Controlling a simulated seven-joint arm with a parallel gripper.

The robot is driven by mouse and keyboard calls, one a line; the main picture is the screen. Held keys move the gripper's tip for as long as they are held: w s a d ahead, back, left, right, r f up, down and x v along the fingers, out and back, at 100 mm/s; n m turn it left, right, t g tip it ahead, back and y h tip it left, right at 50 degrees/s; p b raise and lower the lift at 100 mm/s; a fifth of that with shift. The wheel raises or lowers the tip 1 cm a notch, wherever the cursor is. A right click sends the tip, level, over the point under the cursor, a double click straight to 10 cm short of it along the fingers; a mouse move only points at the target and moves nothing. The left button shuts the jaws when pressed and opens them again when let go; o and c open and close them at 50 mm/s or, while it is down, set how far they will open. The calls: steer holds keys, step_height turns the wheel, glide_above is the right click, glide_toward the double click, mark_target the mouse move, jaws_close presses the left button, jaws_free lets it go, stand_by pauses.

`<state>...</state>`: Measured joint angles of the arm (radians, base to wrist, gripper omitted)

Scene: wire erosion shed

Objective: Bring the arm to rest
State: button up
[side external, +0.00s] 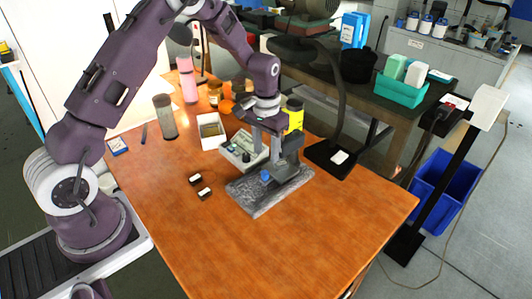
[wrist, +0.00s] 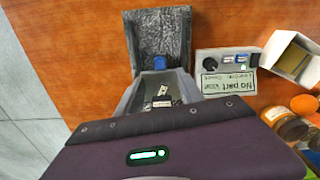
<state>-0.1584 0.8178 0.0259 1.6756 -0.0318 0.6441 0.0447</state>
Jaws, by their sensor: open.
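My gripper (side external: 266,148) points down over the wooden table (side external: 285,245), close above a grey machine on a mottled slab (side external: 245,194). The jaws are open. In the side view they overlap the machine's upper part, so I cannot tell whether they touch it. In the wrist view my purple gripper housing fills the bottom and hides the fingertips. The same mottled slab (wrist: 155,30) with a blue knob (wrist: 159,62) shows above it. Below the knob a grey open trough (wrist: 140,94) holds small light and dark pieces.
Beside the machine are a control box with a sign (wrist: 229,82) and an open white box (side external: 211,140). Two small dark blocks (side external: 204,193) lie in front. Bottles, including a pink one (side external: 187,82), and jars stand behind. The front right of the table is clear.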

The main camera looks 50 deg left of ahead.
steer(key=s+d+r+t, duration=0.15)
steer(key=s+r, duration=0.35)
steer(key=r, duration=0.5)
steer(key=s+d+r+t, duration=0.1)
steer(key=s+d+r, duration=0.3)
steer(key=r, duration=0.6)
steer(key=s+d+r+m+t, duration=0.1)
steer(key=s+r, duration=0.1)
steer(key=s, duration=0.8)
steer(key=s+d+r+t, duration=0.1)
steer(key=s+r+t, duration=0.1)
steer(key=s, duration=0.8)
steer(key=shift+r+m, duration=0.15)
steer(key=shift+m, duration=0.25)
